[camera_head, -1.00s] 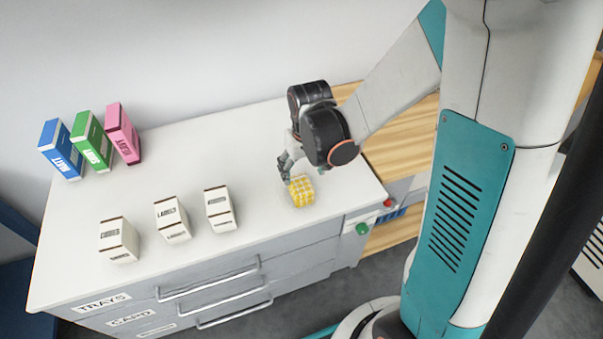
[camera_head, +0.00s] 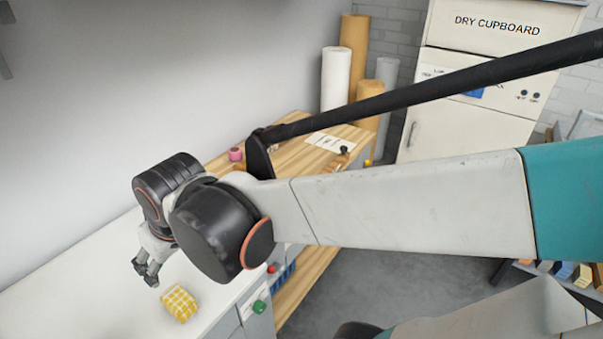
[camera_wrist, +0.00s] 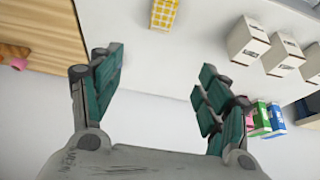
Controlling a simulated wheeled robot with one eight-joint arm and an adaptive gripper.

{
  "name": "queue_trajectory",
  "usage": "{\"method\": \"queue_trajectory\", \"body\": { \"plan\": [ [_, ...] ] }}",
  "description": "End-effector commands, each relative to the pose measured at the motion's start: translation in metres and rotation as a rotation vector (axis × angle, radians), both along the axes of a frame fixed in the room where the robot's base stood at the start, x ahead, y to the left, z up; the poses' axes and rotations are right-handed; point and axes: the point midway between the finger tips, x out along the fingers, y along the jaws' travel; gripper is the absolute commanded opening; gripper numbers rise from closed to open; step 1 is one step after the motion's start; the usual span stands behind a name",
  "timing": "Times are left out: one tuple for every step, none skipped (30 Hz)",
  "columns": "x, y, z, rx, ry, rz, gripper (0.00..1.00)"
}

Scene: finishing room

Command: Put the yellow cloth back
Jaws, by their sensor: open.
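The yellow checked cloth (camera_head: 180,303) lies folded in a small block on the white countertop, near its right end. It also shows in the wrist view (camera_wrist: 164,13), at the top edge and partly cut off. My gripper (camera_head: 148,272) hangs over the counter, up and to the left of the cloth in the head view, apart from it. In the wrist view my gripper (camera_wrist: 158,90) has its two teal-padded fingers spread wide with nothing between them.
White boxes (camera_wrist: 249,40) and blue, green and pink boxes (camera_wrist: 262,118) stand on the counter. A wooden bench (camera_head: 300,155) adjoins it, with a pink roll (camera_head: 235,154), paper sheets and tall rolls behind. A dry cupboard (camera_head: 480,90) stands farther right. Counter around the cloth is clear.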

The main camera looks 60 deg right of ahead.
Motion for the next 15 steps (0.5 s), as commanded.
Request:
{"method": "queue_trajectory", "body": {
  "plan": [
    [-0.011, 0.0, 0.006, 0.0, -0.023, -0.001, 0.7],
    [-0.016, 0.0, 0.009, 0.0, -0.037, -0.001, 0.7],
    [-0.021, 0.0, 0.013, 0.0, -0.056, -0.001, 0.7],
    [-0.026, 0.0, 0.016, 0.0, -0.068, -0.001, 0.7],
    [-0.03, 0.0, 0.018, 0.0, -0.081, 0.0, 0.7],
    [-0.035, 0.0, 0.021, 0.0, -0.096, 0.0, 0.7],
    [-0.038, 0.0, 0.023, 0.0, -0.107, 0.0, 0.7],
    [-0.041, 0.0, 0.024, 0.0, -0.118, -0.001, 0.7],
    [-0.045, 0.0, 0.026, 0.0, -0.128, 0.0, 0.7],
    [-0.046, 0.0, 0.027, 0.0, -0.136, 0.0, 0.7],
    [-0.048, 0.0, 0.028, 0.0, -0.143, 0.0, 0.7],
    [-0.05, 0.0, 0.029, 0.0, -0.149, 0.0, 0.7],
    [-0.051, 0.0, 0.03, 0.0, -0.153, 0.0, 0.7],
    [-0.052, 0.0, 0.03, 0.0, -0.156, 0.0, 0.7],
    [-0.053, 0.0, 0.03, 0.0, -0.159, 0.0, 0.7]
  ]
}}
